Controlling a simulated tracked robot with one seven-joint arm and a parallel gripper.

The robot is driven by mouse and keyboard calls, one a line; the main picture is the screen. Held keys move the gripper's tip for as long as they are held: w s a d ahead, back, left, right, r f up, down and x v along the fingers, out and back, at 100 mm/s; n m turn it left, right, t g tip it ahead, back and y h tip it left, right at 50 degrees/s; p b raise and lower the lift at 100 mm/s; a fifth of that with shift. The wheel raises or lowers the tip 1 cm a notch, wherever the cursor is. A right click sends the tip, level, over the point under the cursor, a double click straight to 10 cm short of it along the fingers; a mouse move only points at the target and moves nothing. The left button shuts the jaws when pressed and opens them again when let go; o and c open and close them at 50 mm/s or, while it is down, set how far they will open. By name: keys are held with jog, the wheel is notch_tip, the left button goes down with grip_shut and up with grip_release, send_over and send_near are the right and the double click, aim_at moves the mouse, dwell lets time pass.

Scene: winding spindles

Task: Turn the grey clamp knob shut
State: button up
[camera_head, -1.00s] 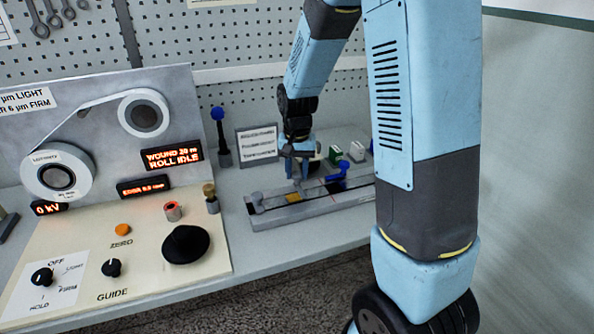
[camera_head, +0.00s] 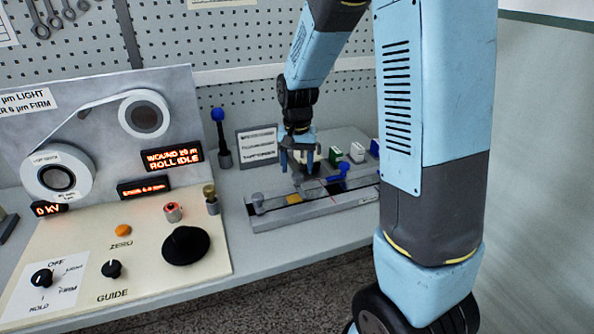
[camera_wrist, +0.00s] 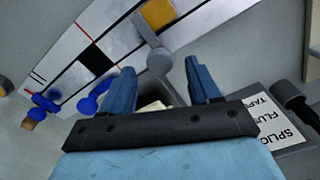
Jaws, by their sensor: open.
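The grey clamp knob (camera_wrist: 160,60) shows in the wrist view with a round end and a bar pointing to the upper left, near the yellow patch of the splicing block (camera_wrist: 95,55). My gripper (camera_wrist: 160,72) is open, with a blue finger on either side of the knob's near end and visible gaps. I cannot tell whether the fingertips reach down to its height. In the head view my gripper (camera_head: 297,163) hangs over the middle of the block (camera_head: 320,208), partly hiding the grey knob. A blue clamp (camera_head: 340,172) stands farther right on the block.
A small grey piece (camera_head: 258,203) stands at the block's left end. A blue-topped post (camera_head: 220,135) and a sign (camera_head: 257,147) stand behind, with a green box (camera_head: 335,155) and a white box (camera_head: 357,152) behind right. The control panel (camera_head: 140,255) lies left.

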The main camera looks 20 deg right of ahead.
aim_at(297, 174)
notch_tip(297, 174, up, 11)
jog(key=shift+r, duration=0.15)
dwell(0.4)
jog(key=s+d+r+n+t, duration=0.1)
jog(key=s+r+t, duration=0.1)
jog(key=s, duration=0.5)
jog(key=s+d+r+n+t, duration=0.1)
jog(key=s+d+r, duration=0.1)
jog(key=s, duration=0.6)
jog(key=s+d+r+n+t, duration=0.1)
jog(key=s+r, duration=0.3)
jog(key=s, duration=0.4)
jog(key=shift+d+r+n+t, duration=0.25)
jog(key=shift+n+t, duration=0.15)
jog(key=shift+t, duration=0.4)
